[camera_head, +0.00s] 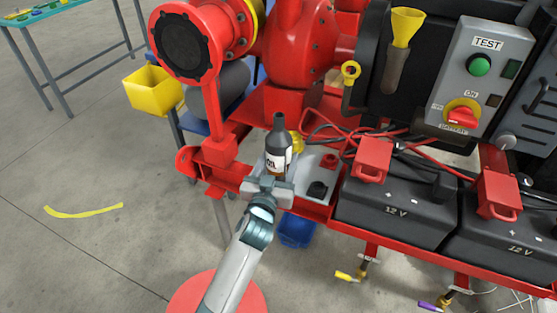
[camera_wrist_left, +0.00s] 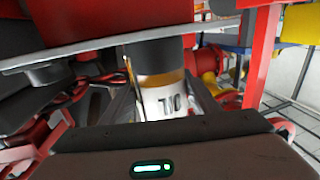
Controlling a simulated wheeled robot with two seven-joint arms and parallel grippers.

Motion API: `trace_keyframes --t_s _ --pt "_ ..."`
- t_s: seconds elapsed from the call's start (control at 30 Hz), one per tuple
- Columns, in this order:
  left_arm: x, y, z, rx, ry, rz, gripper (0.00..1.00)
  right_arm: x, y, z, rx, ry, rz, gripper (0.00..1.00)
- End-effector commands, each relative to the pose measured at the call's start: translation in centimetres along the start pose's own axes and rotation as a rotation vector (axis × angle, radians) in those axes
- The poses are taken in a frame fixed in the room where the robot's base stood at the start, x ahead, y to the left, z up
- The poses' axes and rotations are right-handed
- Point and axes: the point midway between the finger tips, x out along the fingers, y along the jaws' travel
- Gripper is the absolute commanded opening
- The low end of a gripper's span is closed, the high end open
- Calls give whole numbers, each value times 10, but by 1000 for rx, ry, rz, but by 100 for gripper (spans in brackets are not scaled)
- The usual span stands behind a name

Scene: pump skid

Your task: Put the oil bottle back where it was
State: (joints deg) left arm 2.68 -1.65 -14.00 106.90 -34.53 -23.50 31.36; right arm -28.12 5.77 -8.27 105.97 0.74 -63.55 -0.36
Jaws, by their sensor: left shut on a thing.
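The oil bottle (camera_head: 278,143) is dark with a black neck and a white label. It stands upright over the grey plate (camera_head: 311,160) at the left end of the red skid. My left gripper (camera_head: 269,187) is shut on its lower part from the front. In the left wrist view the bottle (camera_wrist_left: 162,98) shows upside down between the fingers, its label reading inverted. My right gripper is not in view.
A black knob or cap (camera_head: 317,189) is on the plate just right of the bottle. Two black batteries (camera_head: 392,212) with red clamps stand further right. The red pump (camera_head: 300,50) rises behind. A yellow bin (camera_head: 153,90) is at left; open floor lies front left.

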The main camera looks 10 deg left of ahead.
Motion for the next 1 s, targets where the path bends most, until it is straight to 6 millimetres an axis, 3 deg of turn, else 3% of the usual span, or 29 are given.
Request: trace_keyframes --t_s 0.47,0.5,0.53,1.0 --pt "0 0 1 -1 4 1 27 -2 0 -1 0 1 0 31" --pt "0 0 2 0 0 0 65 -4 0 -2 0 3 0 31" --pt "0 0 2 0 0 0 72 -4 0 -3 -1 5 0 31" --pt "0 0 -1 1 0 0 74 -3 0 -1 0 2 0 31"
